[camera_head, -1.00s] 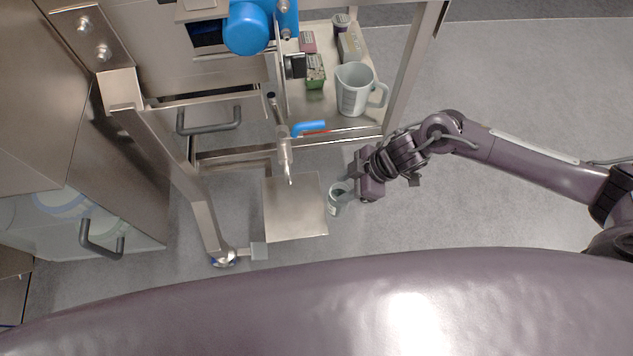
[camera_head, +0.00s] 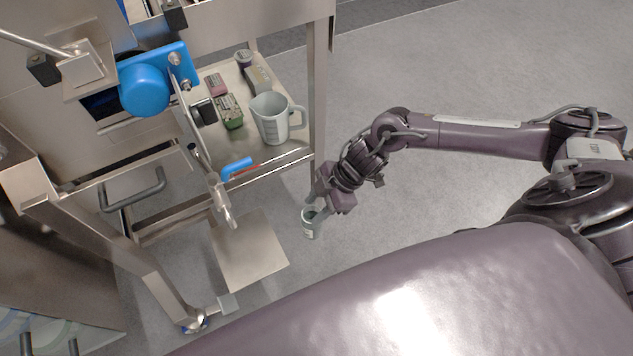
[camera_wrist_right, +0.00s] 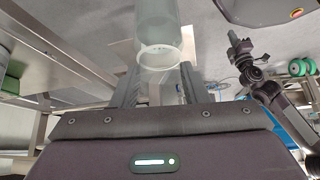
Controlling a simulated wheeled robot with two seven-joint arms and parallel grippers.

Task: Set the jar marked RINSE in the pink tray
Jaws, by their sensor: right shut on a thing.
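My right gripper (camera_head: 322,198) is shut on a pale grey-green jar (camera_head: 311,228) and holds it upright above the floor, right of a flat metal plate. In the right wrist view the jar (camera_wrist_right: 160,35) is between the fingers, its open round mouth toward the camera. A label patch shows on its side, but I cannot read it. No pink tray shows that I can make out. A dark arm at the right of the right wrist view looks like my left one; its gripper (camera_wrist_right: 239,42) is too small to judge.
Frame posts stand close left; floor at right is clear.

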